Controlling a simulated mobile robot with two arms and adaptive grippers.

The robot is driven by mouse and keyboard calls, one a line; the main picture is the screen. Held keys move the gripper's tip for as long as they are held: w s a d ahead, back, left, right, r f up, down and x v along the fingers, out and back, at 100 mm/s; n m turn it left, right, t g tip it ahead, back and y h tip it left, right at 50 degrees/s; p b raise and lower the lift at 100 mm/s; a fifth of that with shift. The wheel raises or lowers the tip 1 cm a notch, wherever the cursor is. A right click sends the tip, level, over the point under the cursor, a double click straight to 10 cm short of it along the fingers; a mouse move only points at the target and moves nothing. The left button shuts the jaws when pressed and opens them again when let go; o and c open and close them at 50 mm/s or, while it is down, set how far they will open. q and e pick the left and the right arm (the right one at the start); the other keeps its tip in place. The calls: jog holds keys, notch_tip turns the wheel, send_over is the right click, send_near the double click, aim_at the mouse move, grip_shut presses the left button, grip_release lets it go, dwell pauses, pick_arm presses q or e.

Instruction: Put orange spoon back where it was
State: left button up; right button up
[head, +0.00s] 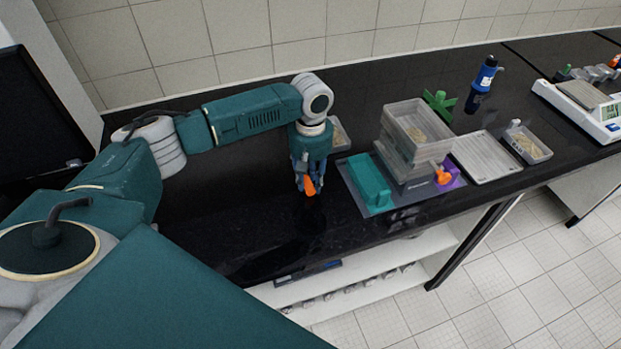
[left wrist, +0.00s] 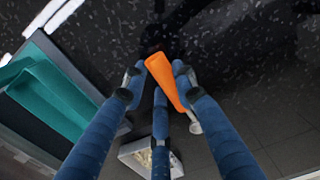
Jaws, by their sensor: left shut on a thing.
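My left gripper (head: 307,184) is shut on the orange spoon (head: 310,187) above the black bench, left of the shaker. In the left wrist view the orange spoon (left wrist: 166,82) is pinched between the blue fingers of the left gripper (left wrist: 160,84). The spoon is apart from the bench objects. My right gripper is not in view.
The sieve shaker (head: 380,208) has a teal block and stacked clear sieves (head: 408,128). A tray of grains (head: 339,134) sits behind my gripper. To the right are a flat tray (head: 486,157), a grain tray (head: 527,146), a blue bottle (head: 483,80) and a scale (head: 580,105). Bench left of the shaker is clear.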

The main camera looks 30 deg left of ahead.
pick_arm(q)
jog(key=shift+f, duration=0.4)
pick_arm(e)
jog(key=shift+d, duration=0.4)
pick_arm(q)
jog(key=o, duration=1.2)
jog(key=shift+c, duration=0.2)
